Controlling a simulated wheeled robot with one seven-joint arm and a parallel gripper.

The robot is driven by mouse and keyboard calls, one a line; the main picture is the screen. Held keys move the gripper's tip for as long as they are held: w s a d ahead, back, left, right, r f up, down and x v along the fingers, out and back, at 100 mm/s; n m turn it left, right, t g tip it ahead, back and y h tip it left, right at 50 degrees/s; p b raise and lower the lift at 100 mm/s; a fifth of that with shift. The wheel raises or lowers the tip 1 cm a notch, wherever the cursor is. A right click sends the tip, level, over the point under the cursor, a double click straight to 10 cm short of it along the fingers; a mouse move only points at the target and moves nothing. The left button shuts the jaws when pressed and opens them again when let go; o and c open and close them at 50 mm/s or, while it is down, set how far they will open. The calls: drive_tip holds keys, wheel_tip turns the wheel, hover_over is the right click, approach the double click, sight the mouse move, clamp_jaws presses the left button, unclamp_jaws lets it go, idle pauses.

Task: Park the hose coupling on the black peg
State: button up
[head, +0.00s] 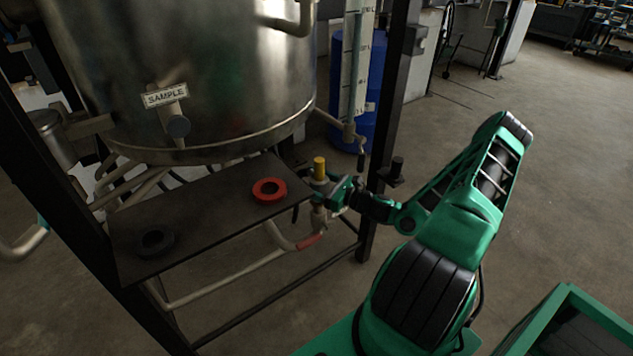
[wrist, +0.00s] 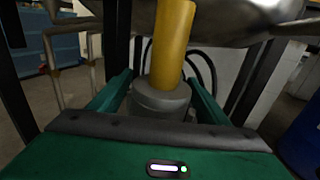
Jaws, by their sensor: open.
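A grey round collar, which looks like the hose coupling (wrist: 160,100), sits around the foot of a yellow peg (wrist: 173,45) in the wrist view. The yellow peg also shows in the head view (head: 319,167), beyond the right end of the dark shelf. My gripper (head: 330,189) is at the coupling, with its green fingers on either side of the collar. The fingers are open; contact with the collar cannot be told. The black peg (head: 397,168) stands upright on a bracket at the dark post, right of my gripper, and looks bare.
The dark shelf (head: 195,215) holds a red ring (head: 269,190) and a black ring (head: 155,240). A steel tank (head: 210,70) hangs above it. A dark post (head: 383,120) and pipes stand close to my gripper. A green bin (head: 565,310) is at lower right.

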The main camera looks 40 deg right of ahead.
drive_tip(key=c, duration=1.5)
